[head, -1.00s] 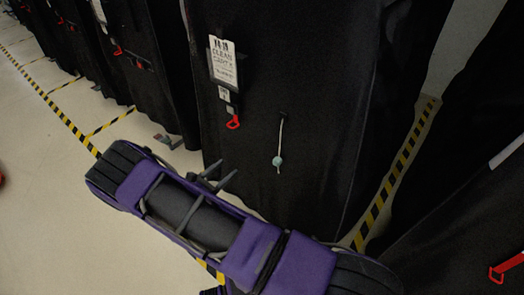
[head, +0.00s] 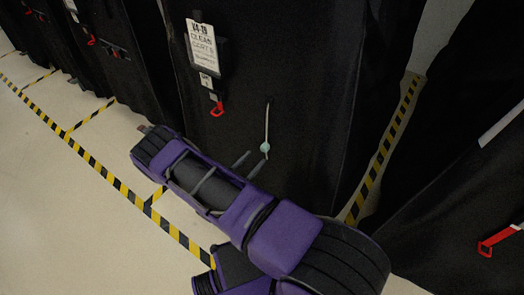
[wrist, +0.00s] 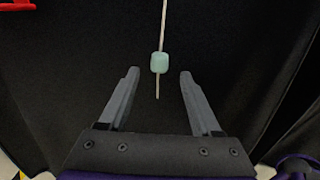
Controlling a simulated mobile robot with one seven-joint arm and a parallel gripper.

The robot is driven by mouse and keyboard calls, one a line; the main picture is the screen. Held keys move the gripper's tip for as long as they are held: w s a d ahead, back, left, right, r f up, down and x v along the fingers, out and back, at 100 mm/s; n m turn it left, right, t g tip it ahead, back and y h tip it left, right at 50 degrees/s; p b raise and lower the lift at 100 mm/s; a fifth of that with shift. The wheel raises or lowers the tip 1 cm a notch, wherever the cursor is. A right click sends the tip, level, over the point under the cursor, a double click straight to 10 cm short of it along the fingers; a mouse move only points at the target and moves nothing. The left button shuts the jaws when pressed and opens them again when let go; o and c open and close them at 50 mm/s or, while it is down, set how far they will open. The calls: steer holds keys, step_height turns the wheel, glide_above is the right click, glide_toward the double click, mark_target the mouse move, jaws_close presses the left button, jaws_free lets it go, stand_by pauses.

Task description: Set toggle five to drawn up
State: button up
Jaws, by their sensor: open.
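A pale green toggle (wrist: 159,63) sits on a light cord (wrist: 164,25) that hangs down the front of a black cart cover. A short tail of cord shows below the toggle. In the head view the toggle (head: 265,147) is near the lower end of the cord (head: 267,122). My gripper (wrist: 156,76) is open, with one finger on each side of the toggle and cord in the wrist view. Its fingers (head: 249,162) also show in the head view, close to the toggle. I cannot tell how far the fingertips are from the cover. No number shows on the toggle.
A white tag (head: 201,44) with printed text and a red clip (head: 217,109) hang on the same cover, left of the cord. More covered carts stand at left and right. Yellow-black tape (head: 108,179) marks the pale floor, which is clear at left.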

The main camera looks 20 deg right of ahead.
mark_target(263, 150)
steer(key=x, duration=0.6)
jaws_close()
stand_by(1.3)
